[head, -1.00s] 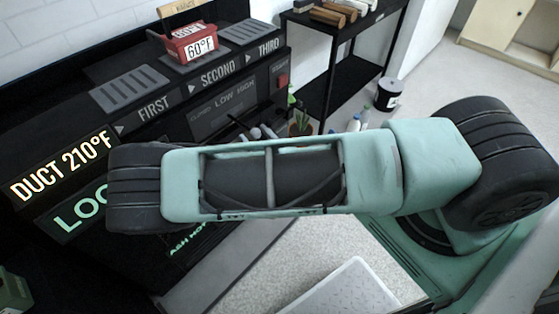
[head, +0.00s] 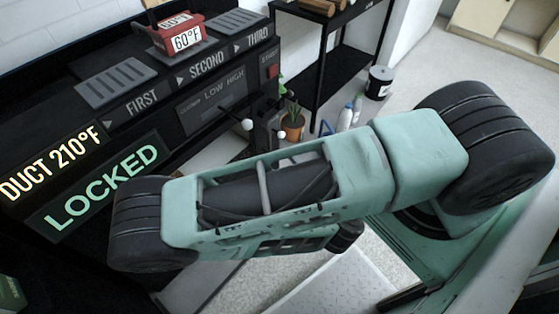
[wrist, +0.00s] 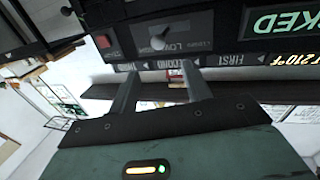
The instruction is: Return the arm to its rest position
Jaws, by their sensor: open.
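My gripper (wrist: 160,90) shows in the wrist view with its two fingers apart and nothing between them. It faces the black machine's front panel, which appears upside down there. In the head view my teal arm (head: 265,195) stretches across the middle, in front of the machine; my gripper is hidden there.
The black machine (head: 150,130) carries a lit "LOCKED" sign (head: 103,187) and a red "60°F" block (head: 178,36) on top, by the "SECOND" label. White-knobbed levers (head: 264,128) stand near a potted plant (head: 293,122). A black shelf (head: 335,65) and bucket (head: 379,83) stand behind, with open floor to the right.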

